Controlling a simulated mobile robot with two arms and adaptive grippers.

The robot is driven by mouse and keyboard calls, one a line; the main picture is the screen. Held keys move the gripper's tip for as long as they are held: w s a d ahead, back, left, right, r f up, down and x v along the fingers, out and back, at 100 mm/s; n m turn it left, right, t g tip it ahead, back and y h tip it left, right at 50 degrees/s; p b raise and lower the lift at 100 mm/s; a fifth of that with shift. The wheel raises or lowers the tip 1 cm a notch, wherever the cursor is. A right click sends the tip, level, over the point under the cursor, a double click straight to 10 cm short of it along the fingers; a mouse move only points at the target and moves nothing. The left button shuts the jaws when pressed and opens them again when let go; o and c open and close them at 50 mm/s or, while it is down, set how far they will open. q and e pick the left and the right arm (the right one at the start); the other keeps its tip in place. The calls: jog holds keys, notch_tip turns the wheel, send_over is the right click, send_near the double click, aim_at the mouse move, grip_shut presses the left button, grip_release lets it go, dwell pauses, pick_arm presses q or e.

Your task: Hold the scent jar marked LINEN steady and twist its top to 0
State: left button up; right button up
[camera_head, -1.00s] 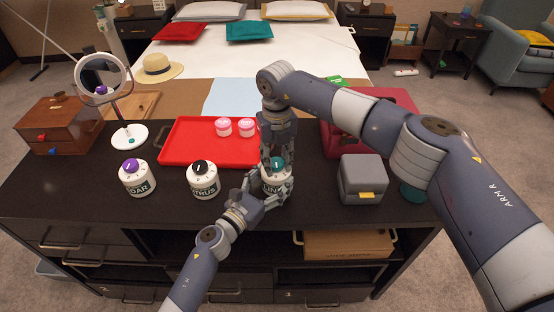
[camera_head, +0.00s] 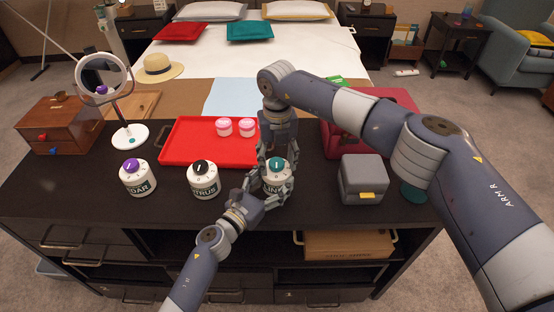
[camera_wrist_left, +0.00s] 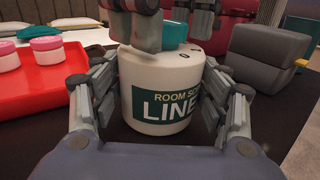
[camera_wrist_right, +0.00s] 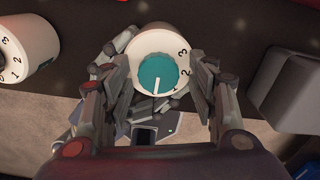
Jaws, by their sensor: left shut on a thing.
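The LINEN scent jar (camera_head: 277,184) is white with a dark teal label and stands upright on the dark counter. My left gripper (camera_wrist_left: 164,100) is shut around its body, a finger on each side. The teal top (camera_wrist_right: 157,74) has a white pointer line, which points down in the right wrist view, just left of the 1. The 2 and 3 show further round; whether the pointer meets the 0 is unclear there. A 0 shows on the rim in the left wrist view. My right gripper (camera_wrist_right: 160,75) is open above the jar, its fingers either side of the top and apart from it.
The CITRUS jar (camera_head: 203,180) with a black top and a purple-topped jar (camera_head: 137,178) stand to the left. A red tray (camera_head: 190,150) with pink-lidded jars lies behind. A grey box (camera_head: 362,180) stands to the right. The counter's front edge is close.

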aim_at(277, 163)
notch_tip(277, 163, up, 12)
dwell(0.7)
pick_arm(q)
jog(key=o, duration=1.3)
jog(key=shift+c, duration=0.2)
